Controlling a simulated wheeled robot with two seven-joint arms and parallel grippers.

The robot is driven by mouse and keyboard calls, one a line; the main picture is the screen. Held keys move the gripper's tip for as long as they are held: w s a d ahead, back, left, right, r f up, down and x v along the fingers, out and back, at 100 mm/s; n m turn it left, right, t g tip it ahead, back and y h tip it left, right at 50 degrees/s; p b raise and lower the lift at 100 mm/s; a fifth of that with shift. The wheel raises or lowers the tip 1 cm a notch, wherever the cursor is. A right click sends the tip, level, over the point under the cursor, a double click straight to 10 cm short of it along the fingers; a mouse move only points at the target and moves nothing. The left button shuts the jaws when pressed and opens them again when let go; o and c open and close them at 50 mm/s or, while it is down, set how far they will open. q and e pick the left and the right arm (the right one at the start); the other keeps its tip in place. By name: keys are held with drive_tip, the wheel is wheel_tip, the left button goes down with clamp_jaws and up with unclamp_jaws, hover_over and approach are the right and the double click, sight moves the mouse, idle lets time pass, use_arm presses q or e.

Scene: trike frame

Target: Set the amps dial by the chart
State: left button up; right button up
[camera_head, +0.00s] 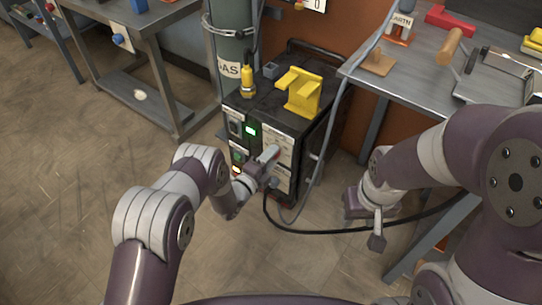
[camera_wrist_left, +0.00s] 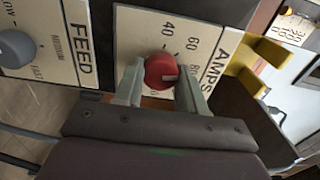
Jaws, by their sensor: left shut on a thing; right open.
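The welding machine (camera_head: 265,125) is a black box with a pale control panel on its front. In the left wrist view the amps dial (camera_wrist_left: 161,71) is a red knob on a plate (camera_wrist_left: 205,25) lettered AMPS, with numbers such as 40, 60 and 80 around it. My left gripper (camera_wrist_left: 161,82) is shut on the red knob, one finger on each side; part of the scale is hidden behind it. In the head view my left gripper (camera_head: 270,157) is at the machine's front. My right gripper (camera_head: 376,225) is open and empty over the floor, right of the machine. I cannot make out the chart.
A grey FEED dial (camera_wrist_left: 16,49) is beside the amps plate. A yellow holder (camera_head: 300,90) sits on the machine, and a gas cylinder (camera_head: 233,30) stands behind. A steel workbench (camera_head: 425,85) is at right. A black cable (camera_head: 320,231) lies on the floor.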

use_arm(q)
drive_tip(key=shift+f+m, duration=0.1)
drive_tip(key=shift+m, duration=0.9)
drive_tip(key=o, duration=1.1)
drive_tip(key=shift+c, duration=0.2)
drive_tip(key=p+v, duration=0.5)
drive_tip(key=v, duration=0.7)
drive_tip(key=shift+s+a, duration=0.2)
drive_tip(key=shift+s, duration=0.15)
